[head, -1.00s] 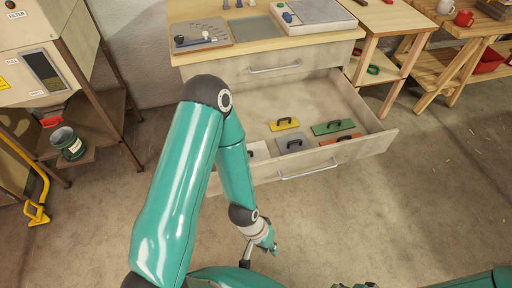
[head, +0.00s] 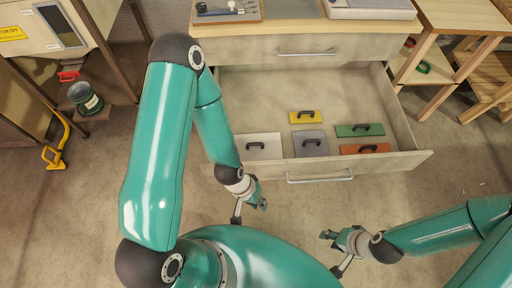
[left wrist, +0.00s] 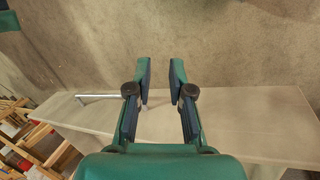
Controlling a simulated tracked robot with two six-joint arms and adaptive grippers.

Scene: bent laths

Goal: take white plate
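The white plate (head: 258,147) with a dark handle lies flat at the left front of the open drawer (head: 240,92) in the head view. My left gripper (head: 252,206) is in front of the drawer, apart from the plate and nearer to me. In the left wrist view my left gripper (left wrist: 160,72) has its two fingers apart with nothing between them. My right gripper (head: 328,247) is low in front of the drawer at the right; its fingers look spread and empty. The plate does not show in the left wrist view.
A yellow plate (head: 304,117), a grey plate (head: 311,144), a green plate (head: 360,130) and an orange plate (head: 365,149) share the drawer. The drawer's front wall with its handle (head: 320,178) stands between my grippers and the plates. A bucket (head: 86,98) stands at the left.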

